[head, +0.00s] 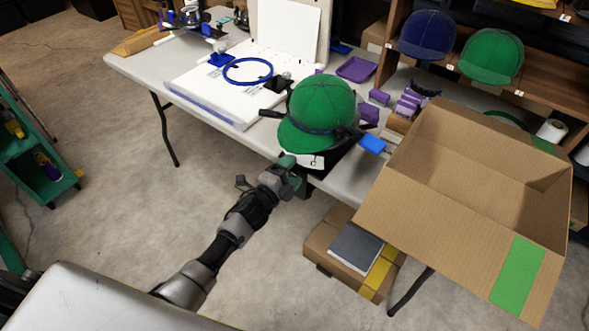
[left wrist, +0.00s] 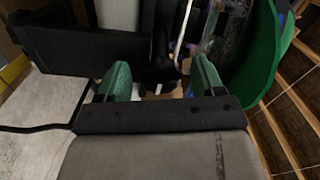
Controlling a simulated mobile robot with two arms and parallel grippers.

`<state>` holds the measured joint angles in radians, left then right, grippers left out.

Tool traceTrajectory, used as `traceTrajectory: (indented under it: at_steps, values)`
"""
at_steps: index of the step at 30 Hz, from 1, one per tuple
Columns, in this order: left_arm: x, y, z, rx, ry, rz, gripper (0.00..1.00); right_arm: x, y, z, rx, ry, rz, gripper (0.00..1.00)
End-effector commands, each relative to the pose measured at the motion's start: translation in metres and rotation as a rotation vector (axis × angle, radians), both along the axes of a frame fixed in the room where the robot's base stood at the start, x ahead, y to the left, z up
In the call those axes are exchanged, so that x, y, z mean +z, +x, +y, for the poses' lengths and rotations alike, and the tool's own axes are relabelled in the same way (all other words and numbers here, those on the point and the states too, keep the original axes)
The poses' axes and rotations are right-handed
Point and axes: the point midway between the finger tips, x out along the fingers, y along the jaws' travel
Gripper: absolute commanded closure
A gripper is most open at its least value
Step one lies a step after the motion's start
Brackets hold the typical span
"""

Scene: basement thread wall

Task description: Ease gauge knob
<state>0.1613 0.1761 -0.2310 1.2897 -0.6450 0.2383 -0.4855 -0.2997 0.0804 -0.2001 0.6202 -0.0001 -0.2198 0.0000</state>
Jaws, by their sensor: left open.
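A green cap (head: 320,110) sits on a dark cap-holding fixture at the front edge of the table, with a white tag (head: 305,160) below its brim. It also shows at the right of the left wrist view (left wrist: 262,60). My left gripper (head: 290,172) is just below the brim, close to the fixture's underside. Its green fingers stand apart in the left wrist view (left wrist: 162,80), with dark fixture parts (left wrist: 100,45) just ahead of them. I cannot make out the gauge knob clearly in either view. My right gripper is not in view.
A large open cardboard box (head: 440,205) stands to the right of the fixture. The folding table (head: 140,66) holds a blue hoop (head: 248,71) and purple pieces (head: 410,103). A smaller box (head: 325,242) lies beneath. Open concrete floor (head: 110,210) lies to the left.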

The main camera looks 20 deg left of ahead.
Motion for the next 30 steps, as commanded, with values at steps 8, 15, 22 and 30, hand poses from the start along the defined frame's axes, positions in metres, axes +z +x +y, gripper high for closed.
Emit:
traceTrajectory:
  at_steps: [8,15,22,30]
  values:
    - [0.000,-0.007,0.004,0.003,0.002,0.000,0.32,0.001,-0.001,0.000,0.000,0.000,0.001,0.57]
    - [0.000,-0.049,0.017,0.000,0.004,0.002,0.32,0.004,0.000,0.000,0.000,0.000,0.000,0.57]
    - [0.000,-0.082,0.029,0.000,0.002,0.000,0.32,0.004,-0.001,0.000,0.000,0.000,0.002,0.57]
    - [0.001,-0.092,0.032,0.000,0.002,-0.001,0.32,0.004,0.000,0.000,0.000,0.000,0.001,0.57]
